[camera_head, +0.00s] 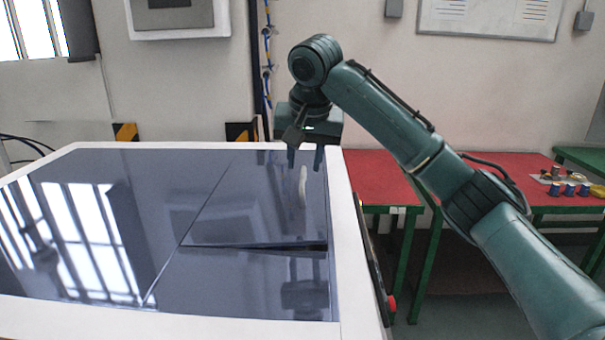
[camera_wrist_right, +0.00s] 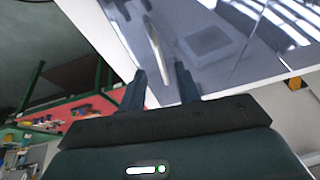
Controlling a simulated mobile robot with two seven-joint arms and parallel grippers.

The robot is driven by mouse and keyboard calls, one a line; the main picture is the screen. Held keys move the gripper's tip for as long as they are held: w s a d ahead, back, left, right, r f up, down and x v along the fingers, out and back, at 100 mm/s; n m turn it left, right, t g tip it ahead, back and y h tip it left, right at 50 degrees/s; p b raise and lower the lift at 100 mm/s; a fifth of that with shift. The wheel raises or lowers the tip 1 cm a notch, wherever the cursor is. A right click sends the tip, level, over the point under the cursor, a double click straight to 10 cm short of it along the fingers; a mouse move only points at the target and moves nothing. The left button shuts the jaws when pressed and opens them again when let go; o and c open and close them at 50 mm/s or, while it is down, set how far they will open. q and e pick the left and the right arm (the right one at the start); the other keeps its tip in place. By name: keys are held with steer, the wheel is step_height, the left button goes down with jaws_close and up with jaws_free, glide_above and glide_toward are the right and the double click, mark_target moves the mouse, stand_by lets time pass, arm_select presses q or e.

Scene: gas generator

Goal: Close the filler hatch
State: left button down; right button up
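The generator's top has a white frame (camera_head: 343,235) around dark glossy panels. The filler hatch appears to be the right-hand dark panel (camera_head: 245,205) with a pale upright handle (camera_head: 303,187). A dark wedge-shaped gap runs along its near edge, widest at the right, so the panel looks slightly raised. My right gripper (camera_head: 305,158) is above the panel's far right part, fingers pointing down, apart and empty. My left gripper is out of view.
A red-topped table with green legs (camera_head: 375,180) stands behind the generator to the right. Another red table (camera_head: 520,170) holds small items at the far right. A red button (camera_head: 391,303) sits on the generator's right side. Bare floor lies between.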

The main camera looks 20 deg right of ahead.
mark_target(302, 182)
steer(key=x, duration=0.3)
steer(key=shift+w+d+f, duration=0.1)
steer(key=shift+w+f, duration=0.05)
steer(key=shift+f, duration=0.1)
steer(key=shift+w+f, duration=0.15)
steer(key=shift+f, duration=0.25)
jaws_close()
steer(key=shift+r, duration=0.1)
